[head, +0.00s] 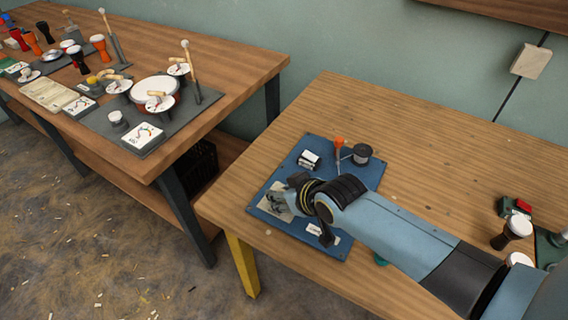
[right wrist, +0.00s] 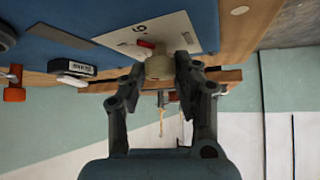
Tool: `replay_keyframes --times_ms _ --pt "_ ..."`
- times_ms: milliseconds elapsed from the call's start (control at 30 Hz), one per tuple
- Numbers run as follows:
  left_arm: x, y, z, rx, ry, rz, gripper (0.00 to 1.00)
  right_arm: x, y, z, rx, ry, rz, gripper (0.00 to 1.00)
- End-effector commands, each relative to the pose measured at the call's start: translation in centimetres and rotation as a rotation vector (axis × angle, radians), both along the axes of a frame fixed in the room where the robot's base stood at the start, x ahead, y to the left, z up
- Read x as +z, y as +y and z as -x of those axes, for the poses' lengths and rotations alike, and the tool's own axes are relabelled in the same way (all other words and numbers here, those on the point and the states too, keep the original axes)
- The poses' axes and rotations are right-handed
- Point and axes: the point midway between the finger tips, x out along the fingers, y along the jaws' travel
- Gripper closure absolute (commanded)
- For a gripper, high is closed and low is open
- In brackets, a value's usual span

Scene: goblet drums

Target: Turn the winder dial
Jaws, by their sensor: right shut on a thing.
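The winder dial is a beige knob (right wrist: 158,67) with a red mark, set on a white plate (right wrist: 120,38) with printed figures. In the head view the white plate (head: 272,203) shows at the left of a blue board (head: 264,213), and the knob is hidden by my gripper. My right gripper (head: 286,197) is over the plate. In the right wrist view its two fingers (right wrist: 160,75) are shut on the knob, one on each side. My left gripper is not in view.
The blue board also carries an orange-topped post (head: 339,143), a dark spool (head: 361,153) and a small black-and-white block (head: 308,160). Another bench (head: 235,95) with drums stands at the left, across a gap.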

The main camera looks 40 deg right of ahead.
Motion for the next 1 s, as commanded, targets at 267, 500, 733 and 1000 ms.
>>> replay_keyframes --times_ms 267,500,733,1000 --pt "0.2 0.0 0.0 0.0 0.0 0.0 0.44 -0.2 0.3 -0.1 -0.211 -0.002 -0.001 1.0" --pt "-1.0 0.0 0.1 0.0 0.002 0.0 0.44 -0.3 0.4 -0.1 -0.33 -0.002 -0.003 1.0" --pt "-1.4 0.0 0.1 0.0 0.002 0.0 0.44 -0.2 0.3 -0.1 -0.38 0.0 -0.002 1.0" --pt "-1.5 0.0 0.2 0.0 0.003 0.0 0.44 -0.1 0.3 -0.1 -0.389 0.001 -0.001 1.0"
